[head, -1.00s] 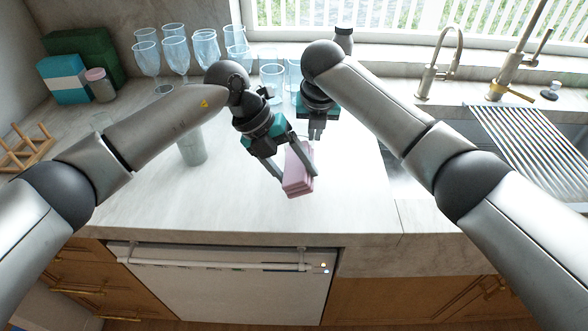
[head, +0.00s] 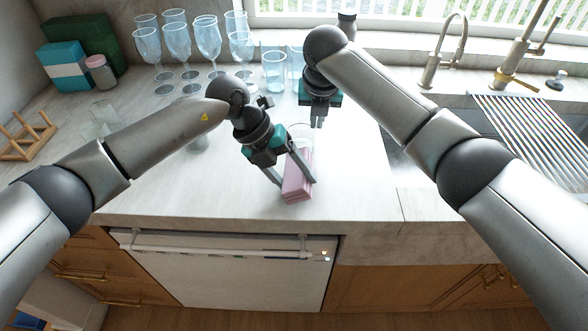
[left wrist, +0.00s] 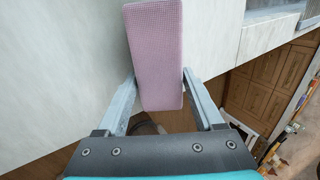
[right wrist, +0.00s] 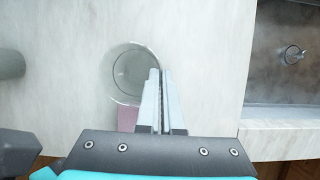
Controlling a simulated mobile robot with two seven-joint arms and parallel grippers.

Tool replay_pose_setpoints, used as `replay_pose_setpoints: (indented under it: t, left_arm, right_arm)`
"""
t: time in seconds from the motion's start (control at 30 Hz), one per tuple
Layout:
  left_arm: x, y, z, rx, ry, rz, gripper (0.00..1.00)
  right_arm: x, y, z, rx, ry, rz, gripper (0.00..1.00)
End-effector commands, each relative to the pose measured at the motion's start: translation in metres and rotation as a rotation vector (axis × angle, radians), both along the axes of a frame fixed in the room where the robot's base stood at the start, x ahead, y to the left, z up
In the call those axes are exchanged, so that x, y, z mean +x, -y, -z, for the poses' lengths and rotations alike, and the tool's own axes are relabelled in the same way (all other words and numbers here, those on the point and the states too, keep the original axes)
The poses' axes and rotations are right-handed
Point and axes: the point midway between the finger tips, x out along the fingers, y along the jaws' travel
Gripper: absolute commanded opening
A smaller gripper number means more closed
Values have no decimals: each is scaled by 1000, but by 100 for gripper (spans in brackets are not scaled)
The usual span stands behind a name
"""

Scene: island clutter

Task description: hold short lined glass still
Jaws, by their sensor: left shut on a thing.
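A clear short glass (right wrist: 112,75) stands open-topped on the counter in the right wrist view; any lines on it are too faint to tell. In the head view its rim (head: 303,131) shows partly behind the pink block. My right gripper (head: 317,124) is above the counter just behind it. In the right wrist view its fingers (right wrist: 160,72) are closed together, overlapping the glass's right side; I cannot tell if they touch it. My left gripper (head: 297,181) is shut on a pink, sponge-like block (left wrist: 155,55), held in front of the glass near the counter's front edge.
Several blue-tinted stemmed glasses (head: 177,40) stand at the back left, with a blue tumbler (head: 274,72) right of them. A wooden rack (head: 25,138) is at far left. The sink and drying rack (head: 530,130) lie right. The front counter is mostly clear.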

Motion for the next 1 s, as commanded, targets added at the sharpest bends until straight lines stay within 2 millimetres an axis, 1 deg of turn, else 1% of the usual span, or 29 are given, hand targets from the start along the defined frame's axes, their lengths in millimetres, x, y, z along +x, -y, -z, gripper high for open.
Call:
replay_pose_setpoints:
  t: [0.03, 0.3, 0.5, 0.63, 1.0]
  left_arm:
    - [-6, -1, 0, 0, 0, 2, 13]
    - [-33, -2, 0, 1, -1, 3, 13]
    - [-50, -3, 1, 1, 0, 1, 13]
    - [-54, -3, 0, 1, 0, 0, 13]
    - [-54, -3, 0, 1, 0, 0, 13]
  right_arm:
    - [-2, 0, 3, -1, -8, -2, 0]
    - [-2, 0, 3, -1, -8, -2, 0]
    - [-2, 0, 3, -1, -8, -2, 0]
    - [-2, 0, 3, -1, -8, -2, 0]
    - [-2, 0, 3, -1, -8, -2, 0]
